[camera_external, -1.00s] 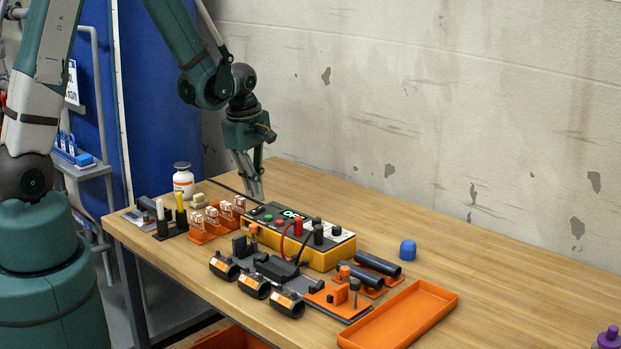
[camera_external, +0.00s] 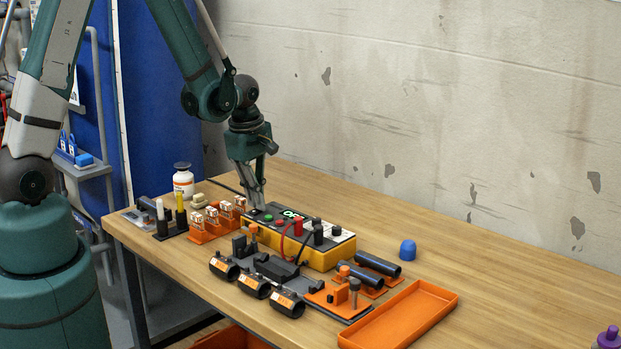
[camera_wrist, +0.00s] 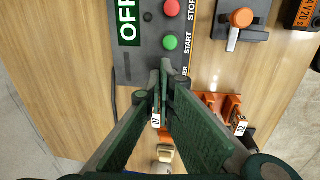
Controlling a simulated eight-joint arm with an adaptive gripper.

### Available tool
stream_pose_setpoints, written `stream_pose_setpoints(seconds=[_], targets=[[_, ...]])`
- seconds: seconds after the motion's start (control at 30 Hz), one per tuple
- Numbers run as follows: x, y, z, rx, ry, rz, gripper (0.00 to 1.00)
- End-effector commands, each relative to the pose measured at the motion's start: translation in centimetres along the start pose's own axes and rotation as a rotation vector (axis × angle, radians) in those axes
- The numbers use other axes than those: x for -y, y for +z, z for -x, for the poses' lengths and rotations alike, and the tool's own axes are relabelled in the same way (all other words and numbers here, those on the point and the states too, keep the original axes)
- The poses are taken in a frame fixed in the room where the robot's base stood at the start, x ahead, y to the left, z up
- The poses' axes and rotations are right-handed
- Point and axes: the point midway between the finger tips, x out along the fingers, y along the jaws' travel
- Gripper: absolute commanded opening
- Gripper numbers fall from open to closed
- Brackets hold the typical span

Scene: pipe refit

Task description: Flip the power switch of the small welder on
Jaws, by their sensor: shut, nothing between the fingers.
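The small welder (camera_external: 315,257) is a yellow box with a dark top panel, standing on the bench. Its green display (camera_external: 291,214) seems to read OFF, and the wrist view shows OFF on it clearly (camera_wrist: 127,20). A red STOP button (camera_wrist: 171,8) and a green START button (camera_wrist: 169,42) sit beside the display. My gripper (camera_external: 256,208) is shut and empty, pointing down at the left end of the welder's panel. In the wrist view its fingertips (camera_wrist: 161,72) cover the panel's edge, where part of a label shows. The power switch is hidden there; contact cannot be told.
An orange rack with white-topped pieces (camera_external: 205,233) stands close left of the welder. Red and black leads loop over its front towards dark clamps (camera_external: 277,268). An orange tray (camera_external: 400,315) lies front right, a blue cap (camera_external: 407,250) to the right. The bench behind is clear.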

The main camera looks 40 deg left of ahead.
Motion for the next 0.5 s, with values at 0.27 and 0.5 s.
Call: stream_pose_setpoints(seconds=[0.27,0.5], targets=[[-0.32,0.00,-0.88,0.000,-0.089,0.000,0.00],[-0.28,0.00,-0.86,0.000,-0.087,0.000,0.00]])
